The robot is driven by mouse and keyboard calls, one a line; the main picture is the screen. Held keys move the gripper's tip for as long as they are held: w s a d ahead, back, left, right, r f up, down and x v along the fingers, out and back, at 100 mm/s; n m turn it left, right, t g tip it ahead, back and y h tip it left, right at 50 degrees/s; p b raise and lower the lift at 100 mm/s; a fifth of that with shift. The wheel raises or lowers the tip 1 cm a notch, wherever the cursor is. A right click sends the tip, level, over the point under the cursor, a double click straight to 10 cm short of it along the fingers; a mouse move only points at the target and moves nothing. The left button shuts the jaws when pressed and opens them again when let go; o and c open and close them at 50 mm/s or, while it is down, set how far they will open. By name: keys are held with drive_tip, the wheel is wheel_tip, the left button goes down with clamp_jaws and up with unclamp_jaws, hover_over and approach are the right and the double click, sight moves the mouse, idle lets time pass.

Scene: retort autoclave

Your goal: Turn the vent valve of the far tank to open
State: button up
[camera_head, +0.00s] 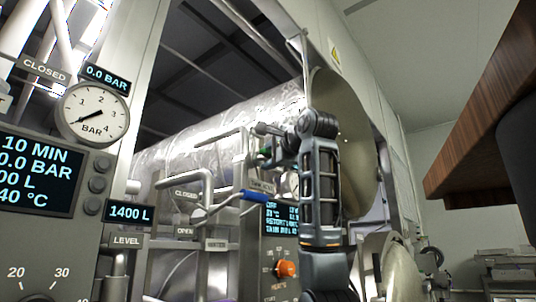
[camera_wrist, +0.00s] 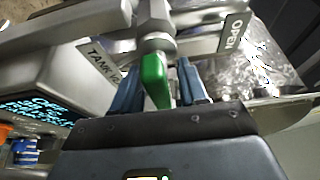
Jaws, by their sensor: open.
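The vent valve has a green lever (camera_wrist: 155,80) on a grey metal valve body (camera_wrist: 153,22) in the wrist view. A plate beginning "TANK V" (camera_wrist: 103,62) is to its left and an "OPEN" plate (camera_wrist: 233,32) to its upper right. My gripper (camera_wrist: 160,84) is open, with one blue finger on each side of the green lever; I cannot tell whether either touches it. In the head view my gripper (camera_head: 272,143) is up at the valve piping in front of the large shiny tank (camera_head: 225,125), and a little green (camera_head: 265,153) shows there, mostly hidden.
A blue-handled lever (camera_head: 262,198) on a pipe sits just below and left of my arm. A control panel with an orange knob (camera_head: 286,268) stands beneath. A gauge (camera_head: 93,112) is at left. A round steel door (camera_head: 340,130) is behind my arm; a wooden shelf (camera_head: 480,120) overhangs at right.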

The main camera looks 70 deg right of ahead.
drive_tip(key=shift+w+d, duration=0.15)
clamp_jaws()
idle(0.4)
drive_tip(key=shift+f, duration=0.15)
drive_tip(key=n+t+b, duration=0.1)
drive_tip(key=n, duration=0.2)
drive_tip(key=shift+n+h+b, duration=0.3)
drive_tip(key=shift+n+b, duration=0.05)
drive_tip(key=shift+n, duration=0.05)
drive_tip(key=n+t, duration=0.1)
drive_tip(key=n, duration=0.2)
drive_tip(key=n+t+y+b, duration=0.1)
drive_tip(key=n+t, duration=0.1)
drive_tip(key=n, duration=0.1)
drive_tip(key=shift+r, duration=0.2)
drive_tip(key=n+t+y, duration=0.1)
drive_tip(key=n, duration=0.2)
drive_tip(key=n+t+b, duration=0.1)
drive_tip(key=n, duration=0.2)
drive_tip(key=shift+r+y, duration=0.1)
drive_tip(key=shift+y, duration=0.3)
drive_tip(key=shift+w+a+n+t+y, duration=0.15)
drive_tip(key=shift+n+y, duration=0.35)
drive_tip(key=shift+n, duration=0.6)
drive_tip(key=shift+s+a+n+t+y, duration=0.1)
drive_tip(key=shift+n+t+y, duration=0.3)
drive_tip(key=shift+n, duration=0.7)
drive_tip(key=shift+w+a+n+t+y, duration=0.1)
drive_tip(key=shift+n+y, duration=0.5)
drive_tip(key=shift+n, duration=0.5)
